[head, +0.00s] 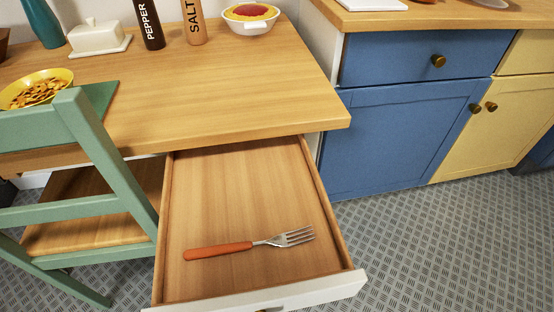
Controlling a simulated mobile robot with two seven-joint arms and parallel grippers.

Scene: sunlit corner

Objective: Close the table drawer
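The table drawer (240,200) is pulled out from under the right part of the wooden table (225,90). Its inside is bare wood and its white front panel (330,289) is at the bottom of the view. A dark handle shows partly at the lower edge of the view. A fork (250,245) with an orange-brown handle lies in the drawer. Neither of my grippers is in view.
A green chair (110,150) with a wooden seat stands close to the drawer's left side. Blue cabinets (395,130) stand at the right. The patterned floor (430,250) right of the drawer is clear. A pepper mill (150,25), salt mill (194,22) and bowls stand on the table.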

